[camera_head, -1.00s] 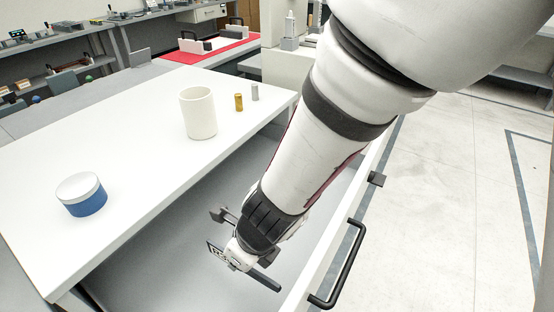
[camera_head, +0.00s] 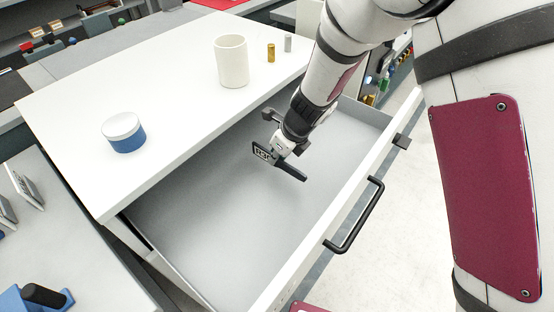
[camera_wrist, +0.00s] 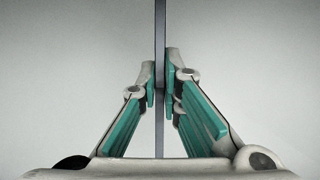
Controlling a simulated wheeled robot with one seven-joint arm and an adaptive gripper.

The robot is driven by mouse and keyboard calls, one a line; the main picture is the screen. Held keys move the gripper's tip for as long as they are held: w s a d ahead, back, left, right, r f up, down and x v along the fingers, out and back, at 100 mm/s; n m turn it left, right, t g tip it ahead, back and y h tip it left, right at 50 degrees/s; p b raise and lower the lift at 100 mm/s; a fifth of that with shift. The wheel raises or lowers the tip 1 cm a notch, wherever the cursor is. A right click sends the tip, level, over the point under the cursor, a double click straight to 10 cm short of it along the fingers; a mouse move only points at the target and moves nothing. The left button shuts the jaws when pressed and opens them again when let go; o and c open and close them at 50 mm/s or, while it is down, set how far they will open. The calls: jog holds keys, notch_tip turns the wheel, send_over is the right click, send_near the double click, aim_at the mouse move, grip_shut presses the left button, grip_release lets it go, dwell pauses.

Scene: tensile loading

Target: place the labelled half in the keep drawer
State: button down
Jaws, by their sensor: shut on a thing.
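My gripper (camera_head: 277,150) is over the open drawer (camera_head: 215,215), pointing down. It is shut on the labelled half (camera_head: 293,171), a dark flat bar with a black-and-white label (camera_head: 263,153) at one end. In the wrist view the half is a thin grey strip (camera_wrist: 160,35) seen edge-on, between the fingertips of my gripper (camera_wrist: 160,80). The drawer's bare grey floor lies below. I cannot tell the gap between the half and the floor.
The drawer's black handle (camera_head: 357,222) is on its front wall. The white tabletop (camera_head: 170,95) beside it bears a white cup (camera_head: 231,62), a blue tub with a white lid (camera_head: 124,133), and small gold (camera_head: 271,53) and grey (camera_head: 288,43) cylinders. The drawer's near part is clear.

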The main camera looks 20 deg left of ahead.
aim_at(289, 165)
jog(key=shift+f, duration=1.15)
jog(key=shift+f+b, duration=0.2)
jog(key=shift+b, duration=0.15)
jog(key=c, duration=1.8)
grip_release()
jog(key=shift+o, duration=0.2)
jog(key=p+v, duration=0.2)
jog(key=v, duration=0.9)
jog(key=shift+s+d+r+p, duration=0.1)
jog(key=shift+r+p, duration=0.25)
jog(key=shift+p, duration=0.05)
jog(key=shift+d+r, duration=0.15)
jog(key=shift+r, duration=0.15)
